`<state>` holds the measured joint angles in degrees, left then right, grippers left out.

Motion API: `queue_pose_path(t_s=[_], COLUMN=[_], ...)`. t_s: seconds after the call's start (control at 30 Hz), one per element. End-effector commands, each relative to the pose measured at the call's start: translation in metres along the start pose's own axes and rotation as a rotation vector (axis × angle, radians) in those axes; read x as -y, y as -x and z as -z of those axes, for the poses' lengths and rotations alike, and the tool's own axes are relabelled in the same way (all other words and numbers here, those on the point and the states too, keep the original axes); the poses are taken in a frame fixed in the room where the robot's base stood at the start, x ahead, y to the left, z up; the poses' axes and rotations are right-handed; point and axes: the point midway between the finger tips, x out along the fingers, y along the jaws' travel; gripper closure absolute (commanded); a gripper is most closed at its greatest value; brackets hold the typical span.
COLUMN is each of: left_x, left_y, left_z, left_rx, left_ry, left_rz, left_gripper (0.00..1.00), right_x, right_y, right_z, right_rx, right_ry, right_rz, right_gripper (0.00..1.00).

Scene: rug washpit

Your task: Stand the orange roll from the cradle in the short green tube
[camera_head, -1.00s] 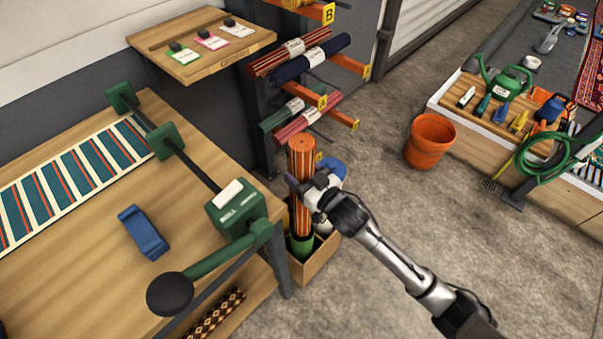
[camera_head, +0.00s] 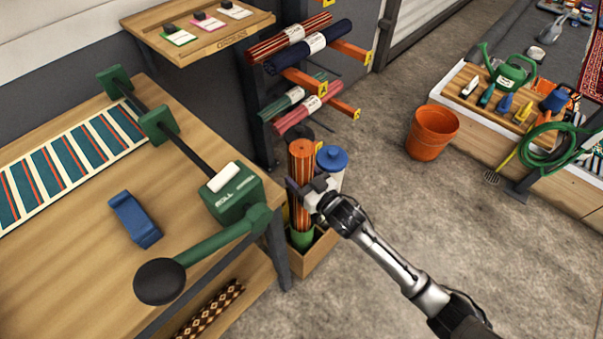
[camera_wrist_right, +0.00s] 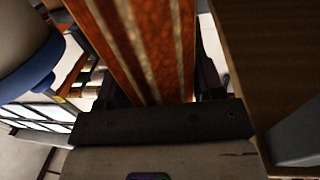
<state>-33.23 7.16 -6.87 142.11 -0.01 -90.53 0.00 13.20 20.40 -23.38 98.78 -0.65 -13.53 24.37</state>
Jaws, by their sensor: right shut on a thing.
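The orange roll (camera_head: 302,160) with dark and pale stripes stands about upright in the head view. Its lower end is inside the short green tube (camera_head: 301,240), whose rim surrounds it. How deep it reaches inside is hidden. The tube stands in an open wooden box (camera_head: 318,258) beside the workbench. My right gripper (camera_head: 305,197) is shut on the roll around its middle, reaching from the right. In the right wrist view the roll (camera_wrist_right: 140,45) runs between the dark fingers. My left gripper is not in view.
A white canister with a blue lid (camera_head: 332,157) stands close behind my right gripper. The workbench (camera_head: 75,265) with a green crank device (camera_head: 232,200) and a blue block (camera_head: 135,220) is at left. Rolls lie on a rack (camera_head: 345,105) behind. Floor to the right is clear around an orange pot (camera_head: 432,135).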

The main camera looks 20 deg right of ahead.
Motion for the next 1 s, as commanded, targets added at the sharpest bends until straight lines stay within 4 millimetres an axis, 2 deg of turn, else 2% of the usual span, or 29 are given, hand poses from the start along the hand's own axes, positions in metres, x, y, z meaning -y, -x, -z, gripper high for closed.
queue_pose_path(t_s=[1.0], left_x=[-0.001], left_y=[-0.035], left_z=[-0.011], left_rx=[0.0], left_ry=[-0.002], left_rz=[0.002], left_gripper=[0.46], right_x=[0.0], right_y=[0.0], right_z=[-0.072], right_rx=[-0.003], right_ry=[-0.001], right_rz=[0.0], right_gripper=[0.79])
